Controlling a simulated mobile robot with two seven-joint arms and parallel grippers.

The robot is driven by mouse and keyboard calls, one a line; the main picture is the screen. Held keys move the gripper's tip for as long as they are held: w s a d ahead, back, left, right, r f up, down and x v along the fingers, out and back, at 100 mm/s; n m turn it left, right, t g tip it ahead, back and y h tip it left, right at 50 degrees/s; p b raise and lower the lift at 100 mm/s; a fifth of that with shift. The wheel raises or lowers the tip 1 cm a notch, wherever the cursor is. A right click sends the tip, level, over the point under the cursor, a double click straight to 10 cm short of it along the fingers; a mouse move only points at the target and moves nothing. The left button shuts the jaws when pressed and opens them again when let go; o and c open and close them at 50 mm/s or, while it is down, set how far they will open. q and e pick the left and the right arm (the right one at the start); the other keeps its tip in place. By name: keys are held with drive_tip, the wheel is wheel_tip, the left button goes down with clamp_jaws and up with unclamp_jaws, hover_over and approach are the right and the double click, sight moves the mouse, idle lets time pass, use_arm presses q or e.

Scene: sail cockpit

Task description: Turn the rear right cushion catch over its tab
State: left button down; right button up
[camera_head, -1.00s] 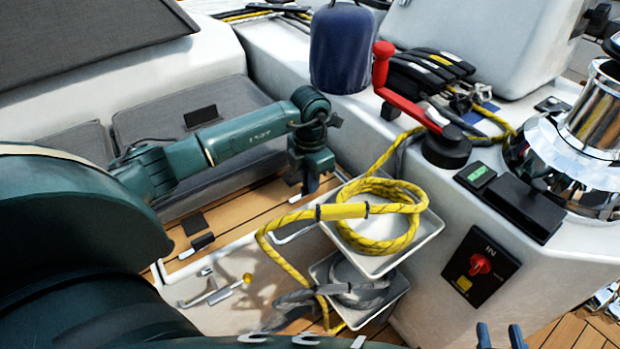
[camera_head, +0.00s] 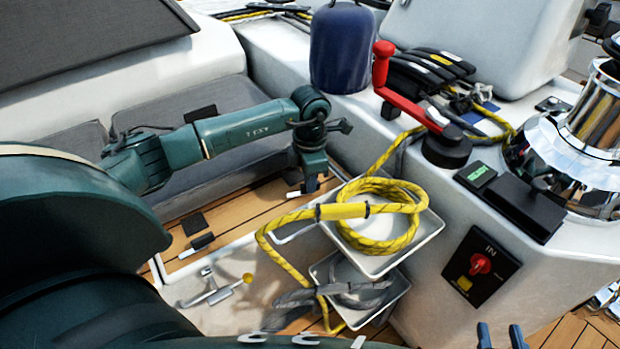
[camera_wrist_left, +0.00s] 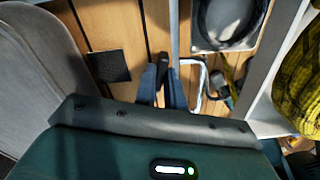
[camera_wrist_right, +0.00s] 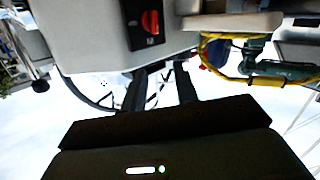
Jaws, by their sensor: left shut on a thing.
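A pale tip (camera_head: 293,194) shows beside the fingers; the tab there is mostly hidden. Another catch (camera_head: 203,241), black with a pale end, lies nearer, beside a black square pad (camera_head: 194,223). My right gripper (camera_wrist_right: 163,88) is open and empty; its fingertips (camera_head: 500,337) show at the bottom.
Grey cushions (camera_head: 225,160) lie behind my left arm. A white tray (camera_head: 432,232) with coiled yellow rope (camera_head: 380,243) stands close right of the left gripper. A red winch handle (camera_head: 381,75) and a red switch panel (camera_head: 481,266) are farther right.

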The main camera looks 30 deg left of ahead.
use_arm(q)
drive_tip(key=m, duration=0.3)
drive_tip(key=shift+m, duration=0.4)
drive_tip(key=m, duration=0.3)
drive_tip(key=shift+m+b, duration=0.3)
drive_tip(key=shift+b, duration=0.05)
drive_tip(key=m, duration=0.4)
drive_tip(key=shift+m+b, duration=0.35)
drive_tip(key=shift+m, duration=0.95)
use_arm(e)
drive_tip(key=shift+w+a+r+n+t+y, duration=0.1)
drive_tip(key=shift+a+n+t+y, duration=0.15)
drive_tip(key=shift+n+t+y, duration=0.2)
use_arm(q)
drive_tip(key=shift+m, duration=0.3)
drive_tip(key=c, duration=1.5)
unclamp_jaws()
wheel_tip(320, 180, up, 13)
drive_tip(key=p, duration=0.3)
drive_tip(key=shift+r, duration=0.1)
use_arm(e)
drive_tip(key=shift+s+d+m+g+h, duration=0.25)
drive_tip(key=shift+d+m+g+h, duration=0.3)
drive_tip(key=shift+g, duration=0.4)
